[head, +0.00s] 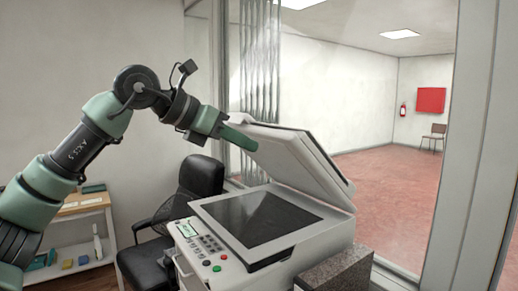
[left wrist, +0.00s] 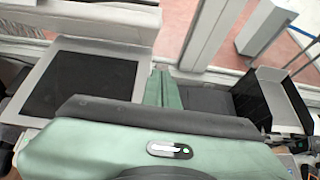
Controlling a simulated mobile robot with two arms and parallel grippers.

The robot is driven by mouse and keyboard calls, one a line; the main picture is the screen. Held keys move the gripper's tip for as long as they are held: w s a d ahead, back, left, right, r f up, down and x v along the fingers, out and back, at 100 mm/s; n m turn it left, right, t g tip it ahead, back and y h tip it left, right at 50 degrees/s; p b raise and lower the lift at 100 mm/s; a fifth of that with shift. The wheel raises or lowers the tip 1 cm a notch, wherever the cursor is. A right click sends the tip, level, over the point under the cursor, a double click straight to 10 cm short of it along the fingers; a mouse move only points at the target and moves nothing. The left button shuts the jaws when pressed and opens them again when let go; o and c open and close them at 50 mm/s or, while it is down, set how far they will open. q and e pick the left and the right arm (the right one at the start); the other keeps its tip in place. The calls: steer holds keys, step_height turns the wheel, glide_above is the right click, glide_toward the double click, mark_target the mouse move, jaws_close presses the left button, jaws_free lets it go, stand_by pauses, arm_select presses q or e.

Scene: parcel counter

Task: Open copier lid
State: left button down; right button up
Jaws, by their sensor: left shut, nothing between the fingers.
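The copier (head: 205,248) stands in the middle of the head view, with its dark glass (head: 262,219) bare. Its light grey lid (head: 290,165) is raised and tilted back at a slant over the far side. My left gripper (head: 252,146) is shut and empty, its fingertips at the underside of the lid near its left front edge; I cannot tell whether they touch. In the left wrist view the shut green fingers (left wrist: 162,88) lie to the right of the copier glass (left wrist: 82,76). My right gripper is not in view.
A black office chair (head: 200,180) stands behind the copier at left. A low shelf (head: 85,240) with small items is at the left wall. A grey speckled block (head: 337,270) adjoins the copier's right side. A framed glass partition (head: 480,150) stands behind; a black tray (left wrist: 262,98) shows in the wrist view.

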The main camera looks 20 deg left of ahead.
arm_select(q)
steer(key=w+d+f+p, duration=0.2)
steer(key=w+d+p, duration=0.3)
steer(key=w, duration=0.5)
steer(key=shift+f+y+p, duration=0.2)
steer(key=shift+y+p, duration=0.1)
steer(key=shift+p, duration=0.3)
steer(key=shift+w, duration=0.1)
